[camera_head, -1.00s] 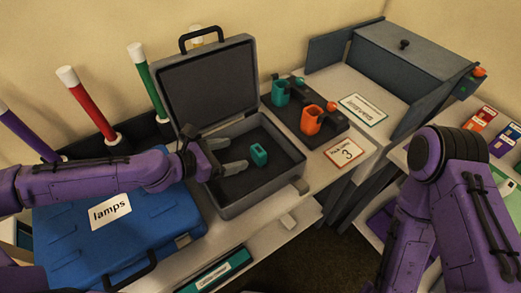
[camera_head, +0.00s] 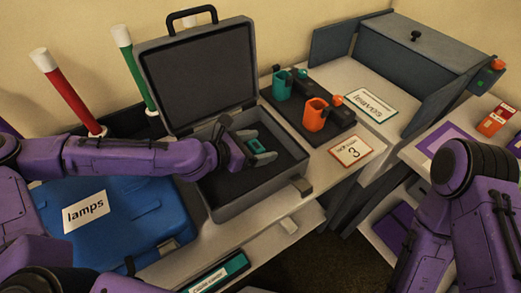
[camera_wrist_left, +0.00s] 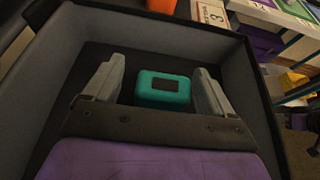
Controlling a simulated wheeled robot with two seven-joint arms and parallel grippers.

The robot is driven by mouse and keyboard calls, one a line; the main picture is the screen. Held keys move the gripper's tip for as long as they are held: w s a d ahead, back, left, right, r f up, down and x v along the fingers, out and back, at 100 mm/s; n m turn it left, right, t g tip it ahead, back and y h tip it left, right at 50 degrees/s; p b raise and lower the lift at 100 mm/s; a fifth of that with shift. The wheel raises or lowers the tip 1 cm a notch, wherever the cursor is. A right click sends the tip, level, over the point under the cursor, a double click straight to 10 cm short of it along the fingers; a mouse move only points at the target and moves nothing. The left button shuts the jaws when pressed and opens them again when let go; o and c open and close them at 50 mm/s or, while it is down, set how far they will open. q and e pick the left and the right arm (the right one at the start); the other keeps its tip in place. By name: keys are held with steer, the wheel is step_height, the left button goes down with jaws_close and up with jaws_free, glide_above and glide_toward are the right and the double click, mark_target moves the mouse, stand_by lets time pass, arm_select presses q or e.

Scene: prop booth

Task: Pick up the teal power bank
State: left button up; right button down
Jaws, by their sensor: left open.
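The teal power bank (camera_head: 256,145) lies in the dark-lined bottom of the open grey case (camera_head: 232,208). In the left wrist view the power bank (camera_wrist_left: 163,90) is a rounded teal block with a dark patch on top. My left gripper (camera_head: 257,145) is inside the case, open, with one finger on either side of the power bank. In the left wrist view a narrow gap shows between the power bank and each finger of the gripper (camera_wrist_left: 158,88). My right arm is at the right of the head view, but its gripper is out of the picture.
The case lid (camera_head: 200,75) stands open behind. A blue case labelled lamps (camera_head: 140,205) is at the left.

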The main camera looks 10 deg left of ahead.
arm_select(q)
steer(key=shift+s+a+r, duration=0.1)
steer(key=shift+s+r, duration=0.05)
steer(key=shift+s, duration=0.05)
steer(key=shift+c, duration=1)
steer(key=shift+s, duration=0.15)
steer(key=c, duration=0.9)
steer(key=shift+c, duration=0.2)
